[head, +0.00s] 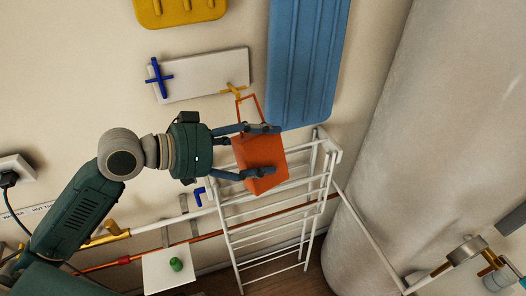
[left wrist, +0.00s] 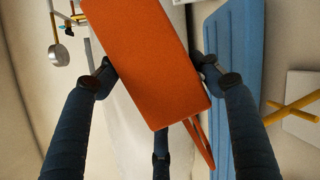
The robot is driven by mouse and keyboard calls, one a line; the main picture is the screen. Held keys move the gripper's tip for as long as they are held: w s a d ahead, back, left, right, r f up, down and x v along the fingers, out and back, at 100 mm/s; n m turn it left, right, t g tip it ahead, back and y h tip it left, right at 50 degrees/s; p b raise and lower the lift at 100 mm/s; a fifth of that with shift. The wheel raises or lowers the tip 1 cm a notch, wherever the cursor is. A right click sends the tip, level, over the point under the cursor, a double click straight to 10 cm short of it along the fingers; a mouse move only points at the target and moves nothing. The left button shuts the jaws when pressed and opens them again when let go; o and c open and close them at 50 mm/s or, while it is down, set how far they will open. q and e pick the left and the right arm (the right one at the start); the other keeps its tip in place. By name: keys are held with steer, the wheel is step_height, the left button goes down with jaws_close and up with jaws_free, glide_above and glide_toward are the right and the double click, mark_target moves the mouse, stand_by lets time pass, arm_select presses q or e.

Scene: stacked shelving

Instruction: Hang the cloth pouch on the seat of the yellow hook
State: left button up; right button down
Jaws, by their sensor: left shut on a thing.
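The orange cloth pouch (head: 260,163) is between the fingers of my left gripper (head: 263,150), which is shut on its sides. Its thin strap loop (head: 256,107) sticks up towards the yellow hook (head: 235,90). The hook is on the right end of a pale wall board (head: 200,77). In the head view the loop's top lies just below the hook; I cannot tell whether they touch. In the left wrist view the pouch (left wrist: 150,60) fills the middle, and its strap (left wrist: 200,145) shows apart from the yellow hook (left wrist: 291,108) at the right. My right gripper is not in view.
A blue cross-shaped hook (head: 158,77) is on the board's left end. A blue ribbed panel (head: 305,60) stands close right of the hook. A white rack (head: 270,225) is below the pouch. A large grey cylinder (head: 385,150) stands at the right.

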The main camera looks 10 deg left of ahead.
arm_select(q)
steer(key=shift+w+a, duration=0.45)
steer(key=shift+w, duration=0.2)
steer(key=shift+w+a, duration=0.4)
steer(key=shift+w, duration=0.25)
steer(key=shift+r, duration=0.1)
stand_by(0.4)
steer(key=shift+w+a, duration=0.15)
stand_by(0.5)
steer(key=shift+w+a, duration=0.4)
steer(key=shift+w, duration=0.2)
steer(key=shift+w+a, duration=0.4)
steer(key=shift+w, duration=0.2)
steer(key=shift+w+a, duration=0.1)
steer(key=shift+w, duration=0.05)
steer(key=shift+w+a, duration=0.45)
steer(key=shift+w, duration=0.25)
stand_by(0.7)
steer(key=shift+w+f+b, duration=0.1)
steer(key=shift+f+b, duration=0.1)
steer(key=shift+b, duration=0.1)
steer(key=shift+w+a+f+b, duration=0.2)
steer(key=shift+f+b, duration=0.25)
steer(key=shift+f, duration=0.15)
